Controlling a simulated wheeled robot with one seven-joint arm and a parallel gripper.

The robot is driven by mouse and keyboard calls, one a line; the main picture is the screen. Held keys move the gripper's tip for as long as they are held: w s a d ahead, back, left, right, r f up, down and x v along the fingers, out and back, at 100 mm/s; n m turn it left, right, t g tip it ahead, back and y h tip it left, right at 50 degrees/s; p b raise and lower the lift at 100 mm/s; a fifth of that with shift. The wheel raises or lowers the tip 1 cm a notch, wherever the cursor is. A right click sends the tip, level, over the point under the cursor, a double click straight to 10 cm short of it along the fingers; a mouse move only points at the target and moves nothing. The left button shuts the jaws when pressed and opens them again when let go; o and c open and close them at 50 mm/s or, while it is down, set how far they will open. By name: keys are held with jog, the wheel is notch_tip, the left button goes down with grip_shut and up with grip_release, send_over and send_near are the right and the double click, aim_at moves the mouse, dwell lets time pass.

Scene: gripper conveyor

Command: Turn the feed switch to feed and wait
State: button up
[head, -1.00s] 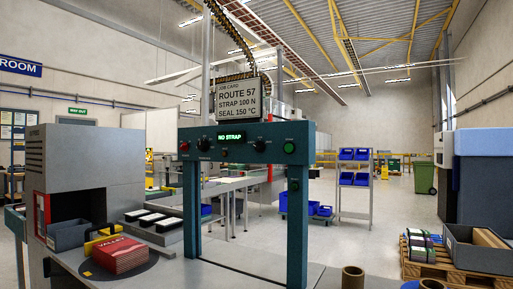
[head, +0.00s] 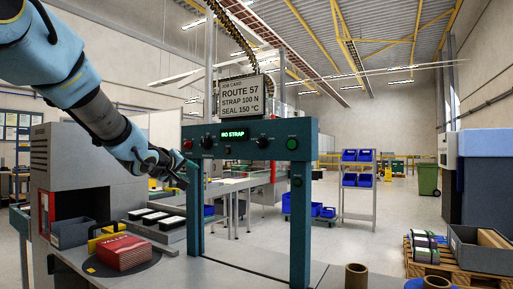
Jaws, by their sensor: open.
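The teal strapping machine frame (head: 302,230) stands in the middle with a control panel (head: 275,136) across its top. The panel's green display (head: 235,134) reads NO STRAP. A dark dial (head: 207,142) is left of the display and another dark dial (head: 262,142) is right of it. A green button (head: 292,143) is at the panel's right end, and a small dark control (head: 297,182) sits on the right post. I cannot read which of these is the feed switch. My gripper (head: 183,176) is open and empty in front of the left post, just below the panel's left end.
A job card (head: 241,97) above the panel reads ROUTE 57, STRAP 100 N, SEAL 150 °C. A red bundle (head: 122,252) lies on a dark round plate at lower left. Brown tubes (head: 356,276) stand at the front. The space under the frame is open.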

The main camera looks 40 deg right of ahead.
aim_at(259, 143)
jog(key=s+d+r+m+g+h, duration=0.2)
jog(key=s+d+r+g+h, duration=0.25)
jog(key=s+d+r, duration=0.55)
jog(key=shift+n+t, duration=0.3)
jog(key=shift+t, duration=0.05)
jog(key=x, duration=0.4)
jog(key=p+x, duration=0.1)
jog(key=x, duration=0.3)
jog(key=f+p+x, duration=0.1)
jog(key=x, duration=0.3)
jog(key=shift+s+d, duration=0.1)
jog(key=shift+f, duration=0.1)
grip_shut()
